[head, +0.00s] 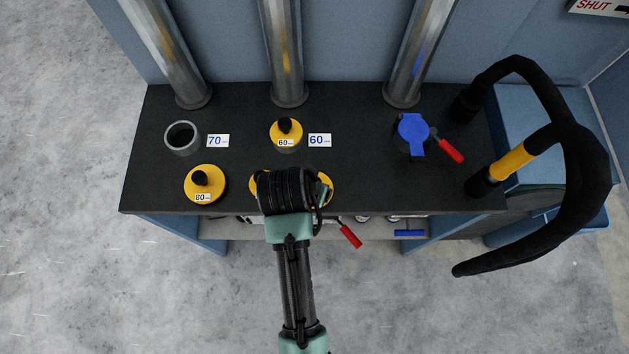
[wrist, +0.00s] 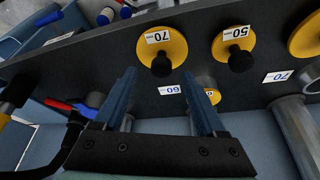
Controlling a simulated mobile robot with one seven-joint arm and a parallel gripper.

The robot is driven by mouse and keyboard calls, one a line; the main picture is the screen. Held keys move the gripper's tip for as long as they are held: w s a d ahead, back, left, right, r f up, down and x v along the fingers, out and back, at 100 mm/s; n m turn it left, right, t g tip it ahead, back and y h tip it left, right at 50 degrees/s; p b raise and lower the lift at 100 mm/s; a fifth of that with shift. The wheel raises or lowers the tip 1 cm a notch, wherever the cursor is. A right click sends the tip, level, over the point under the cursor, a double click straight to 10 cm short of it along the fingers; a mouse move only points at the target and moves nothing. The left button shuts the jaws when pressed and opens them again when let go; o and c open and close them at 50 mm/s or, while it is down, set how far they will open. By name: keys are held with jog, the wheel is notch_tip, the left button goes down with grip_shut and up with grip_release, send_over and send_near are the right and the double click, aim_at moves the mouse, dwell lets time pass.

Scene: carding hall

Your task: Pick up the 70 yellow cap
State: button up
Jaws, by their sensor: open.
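The 70 yellow cap (wrist: 170,42) is a round yellow disc with a black knob and a white 70 label. It lies on the dark bench top, near its front edge. In the wrist view my gripper (wrist: 159,75) is open and empty, and the cap's knob appears between and just beyond the fingertips. No contact shows. In the head view my gripper (head: 287,190) covers most of the cap, leaving a yellow edge (head: 327,189) at its right; its fingers are hidden there.
A 50 yellow cap (wrist: 232,46) lies beside it, an 80 cap (head: 206,186) further left. A 60 cap (head: 286,131) sits on a pipe stub. An open grey stub (head: 182,151) stands by a 70 label (head: 217,140). A blue lid (head: 412,131) and black hose (head: 590,170) are right.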

jog(key=shift+w+p+x, duration=0.2)
jog(key=shift+p+x, duration=0.35)
jog(key=shift+x, duration=2.35)
jog(key=shift+r, duration=0.1)
grip_shut()
